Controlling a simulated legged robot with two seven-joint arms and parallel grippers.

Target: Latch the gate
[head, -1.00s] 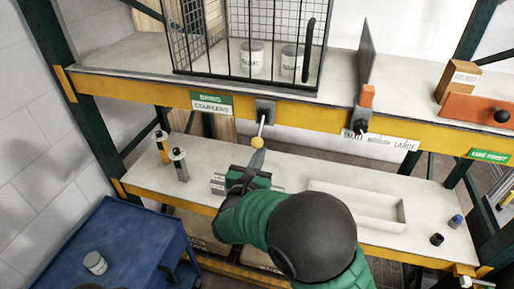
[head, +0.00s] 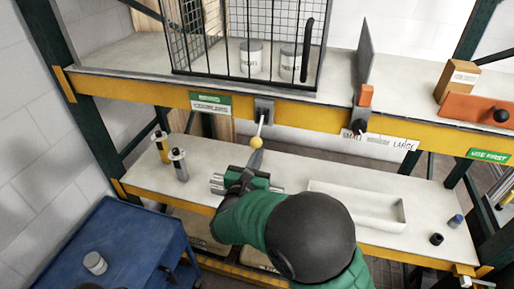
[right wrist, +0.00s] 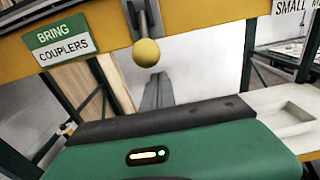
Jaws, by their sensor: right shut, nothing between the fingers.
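A wire cage with a barred front (head: 278,40) stands on the upper shelf, with a black upright handle (head: 307,50) at its right side. Below it, a grey bracket (head: 264,108) on the yellow beam carries a short lever with a yellow ball knob (head: 255,141), hanging down and tilted slightly. The knob also shows in the right wrist view (right wrist: 146,53). My right gripper (head: 256,158) is shut and empty, its grey fingers (right wrist: 156,92) just below and behind the knob. I cannot tell whether they touch it. My left gripper is not in view.
An orange block (head: 366,95) with a dark knob sits on the beam to the right, by an upright grey panel (head: 366,55). A blue cart (head: 120,245) is at lower left.

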